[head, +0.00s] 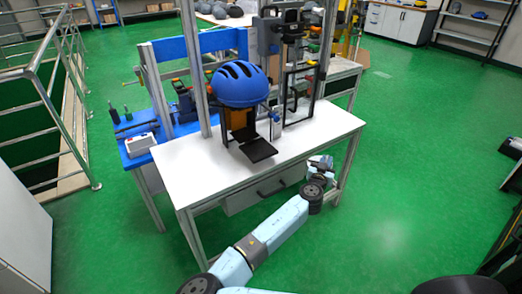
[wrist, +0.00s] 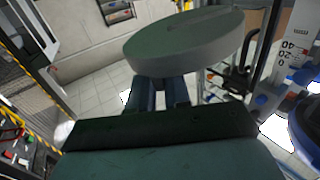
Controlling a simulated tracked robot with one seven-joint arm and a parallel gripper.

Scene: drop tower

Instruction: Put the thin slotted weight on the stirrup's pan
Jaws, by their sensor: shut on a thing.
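My gripper (wrist: 170,92) is shut on a grey-green disc, the thin slotted weight (wrist: 185,42), in the wrist view. The disc is tilted, and a faint line on its upper face may be its slot. In the head view my gripper (head: 321,164) is small, just off the right front edge of the white table; the weight cannot be made out clearly there. A black rectangular frame (head: 288,92) on the tower, right of the blue helmet, looks like the stirrup. Its pan cannot be told apart clearly. The gripper is in front of the frame and apart from it.
The blue helmet (head: 239,84) sits in the tower above black plates (head: 258,151) on the white table (head: 200,172). Tower posts stand around it. A numbered scale (wrist: 296,45) is at right in the wrist view. The table's right end (head: 335,122) is clear.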

